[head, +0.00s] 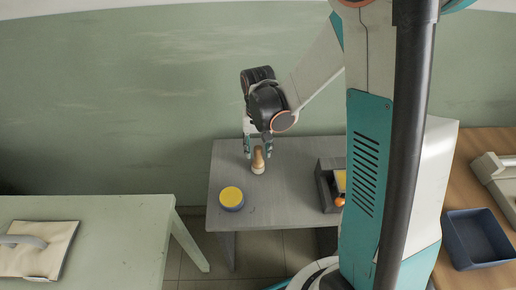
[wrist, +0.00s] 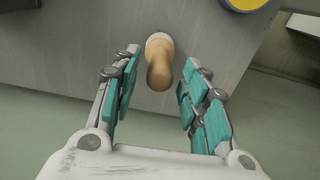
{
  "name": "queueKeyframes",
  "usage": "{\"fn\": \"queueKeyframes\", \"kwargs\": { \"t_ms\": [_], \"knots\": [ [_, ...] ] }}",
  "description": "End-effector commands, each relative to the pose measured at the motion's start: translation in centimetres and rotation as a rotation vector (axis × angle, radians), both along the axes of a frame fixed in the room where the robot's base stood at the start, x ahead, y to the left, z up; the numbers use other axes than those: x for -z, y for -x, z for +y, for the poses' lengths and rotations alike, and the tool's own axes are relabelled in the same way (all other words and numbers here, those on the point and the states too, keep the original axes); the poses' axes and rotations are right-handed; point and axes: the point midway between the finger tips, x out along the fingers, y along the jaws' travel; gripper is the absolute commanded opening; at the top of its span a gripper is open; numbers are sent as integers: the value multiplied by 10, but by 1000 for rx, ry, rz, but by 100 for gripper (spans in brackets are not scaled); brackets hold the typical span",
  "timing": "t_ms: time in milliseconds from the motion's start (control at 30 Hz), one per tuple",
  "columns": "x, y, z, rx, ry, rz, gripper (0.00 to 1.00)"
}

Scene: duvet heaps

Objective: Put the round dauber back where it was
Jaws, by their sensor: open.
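The round dauber (head: 258,161), with a tan wooden handle and a pale round base, stands upright on the grey table (head: 290,205) near its far edge. It also shows in the wrist view (wrist: 160,62), ahead of and between the lines of the two fingers. My gripper (head: 258,150) is open and empty, right at the dauber in the head view. In the wrist view my gripper (wrist: 156,95) has its teal finger pads spread to either side of the dauber's handle end, with gaps on both sides.
A round blue tin with a yellow top (head: 231,198) stands left of the dauber. A dark grey box with a yellow inside (head: 329,185) and an orange knob (head: 340,201) stand at right. A pale green table (head: 120,240) is at left; a blue bin (head: 478,238) is at far right.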

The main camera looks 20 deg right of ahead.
Motion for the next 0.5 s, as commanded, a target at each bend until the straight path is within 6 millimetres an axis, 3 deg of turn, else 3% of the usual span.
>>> {"fn": "queueKeyframes", "kwargs": {
  "t_ms": [300,500],
  "knots": [
    [-70,1,0,0,0,0,41],
    [-97,0,0,0,0,0,41]
  ]
}}
